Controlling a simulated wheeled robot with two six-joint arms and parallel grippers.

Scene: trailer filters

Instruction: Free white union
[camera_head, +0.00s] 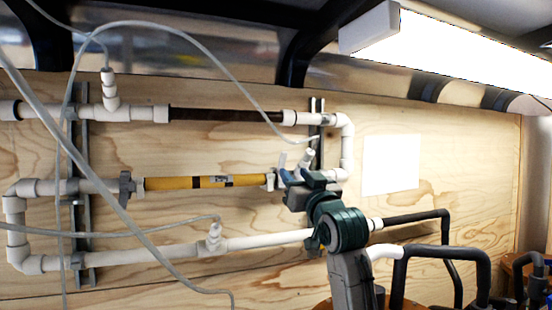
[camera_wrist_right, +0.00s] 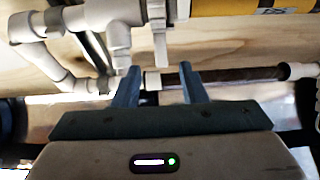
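The yellow filter (camera_head: 205,182) lies in the middle pipe row on the plywood wall. A white union (camera_head: 270,181) sits at its right end; it also shows in the right wrist view (camera_wrist_right: 158,38), with a narrow part pointing down the picture. My right gripper (camera_head: 288,178) is close to the union, its body covering part of the pipework. In the right wrist view its two fingers (camera_wrist_right: 157,78) are open, with nothing seen held. The union lies ahead between their tips; whether they touch is unclear. My left gripper is not in view.
A dark filter (camera_head: 212,115) runs in the upper row, a white pipe (camera_head: 265,241) in the lower. A white tee (camera_head: 305,160) stands just beside the gripper. Thin clear hoses (camera_head: 135,232) cross the left side. The wall around the white sheet (camera_head: 390,165) is clear.

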